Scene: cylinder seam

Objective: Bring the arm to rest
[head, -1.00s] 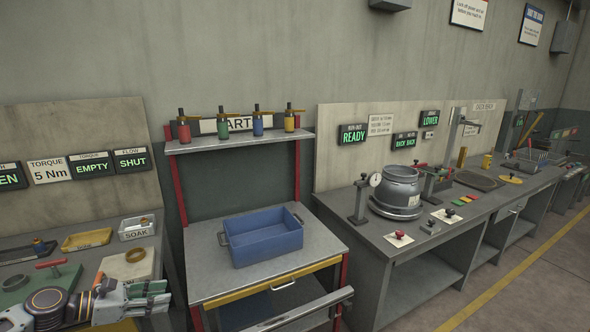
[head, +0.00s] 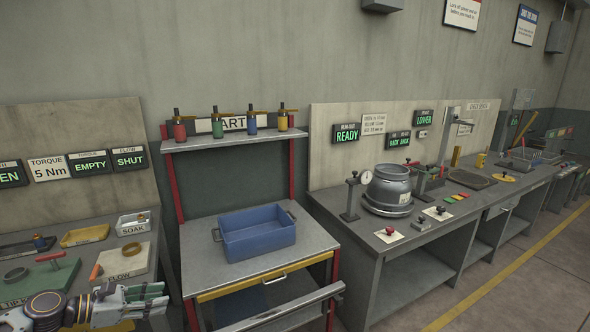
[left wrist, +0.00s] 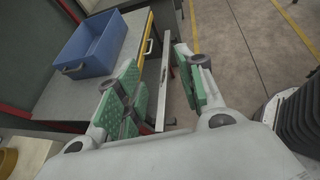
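My left gripper (head: 158,301) comes in at the lower left of the head view, pointing right, in front of the left bench. In the left wrist view its two green-padded fingers (left wrist: 158,92) stand apart with nothing between them, so it is open and empty. The blue bin (head: 258,236) sits on the grey cart top to the right of the gripper and beyond it. The bin also shows at the upper left of the left wrist view (left wrist: 92,45). My right gripper is in neither view.
The cart (head: 215,277) has a metal bar (head: 285,309) along its front. The left bench holds a yellow tray (head: 85,236), a SOAK tray (head: 133,224) and a FLOW panel (head: 127,262). The right bench carries a grey pot (head: 390,185). Open floor (head: 490,290) lies at the right.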

